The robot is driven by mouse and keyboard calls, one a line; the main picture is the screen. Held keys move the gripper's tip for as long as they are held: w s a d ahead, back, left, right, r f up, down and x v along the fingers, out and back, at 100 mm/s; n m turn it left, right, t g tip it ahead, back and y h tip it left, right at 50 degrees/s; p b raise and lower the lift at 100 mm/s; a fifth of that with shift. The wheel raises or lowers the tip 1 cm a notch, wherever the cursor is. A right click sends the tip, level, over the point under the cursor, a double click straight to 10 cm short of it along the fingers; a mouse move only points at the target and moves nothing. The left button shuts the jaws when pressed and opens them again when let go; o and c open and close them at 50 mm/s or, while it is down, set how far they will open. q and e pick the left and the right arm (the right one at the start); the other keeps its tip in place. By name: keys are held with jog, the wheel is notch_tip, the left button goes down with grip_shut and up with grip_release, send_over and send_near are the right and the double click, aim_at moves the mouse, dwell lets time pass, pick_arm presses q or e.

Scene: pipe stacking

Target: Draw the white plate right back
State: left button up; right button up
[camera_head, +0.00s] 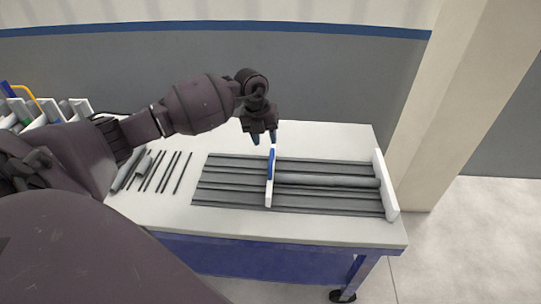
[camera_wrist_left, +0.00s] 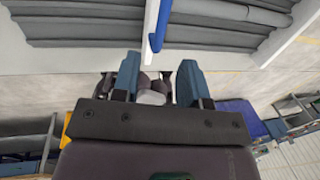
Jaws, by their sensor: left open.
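The white plate (camera_head: 268,196) stands upright across the grooved grey rack (camera_head: 229,181), with a blue strip (camera_head: 271,162) along its top. A grey pipe (camera_head: 325,181) lies in the rack from the plate toward the right end. My left gripper (camera_head: 264,139) is open and empty, just beyond the plate's far end and apart from it. In the left wrist view, the open blue fingers (camera_wrist_left: 160,80) point toward the plate (camera_wrist_left: 150,28), which lies ahead between them. My right gripper is not in view.
A white end board (camera_head: 386,184) stands at the rack's right end. Several thin dark rods (camera_head: 166,171) lie on the white table (camera_head: 310,229) left of the rack. White holders (camera_head: 62,112) stand at the far left. The table's far strip is clear.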

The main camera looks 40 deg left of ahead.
aim_at(271, 158)
pick_arm(q)
jog(key=f, duration=0.2)
jog(key=d+f, duration=0.1)
jog(key=f, duration=0.1)
jog(key=f+b, duration=0.1)
jog(key=f, duration=0.2)
jog(key=shift+w+d, duration=0.15)
jog(key=shift+w, duration=0.2)
grip_shut()
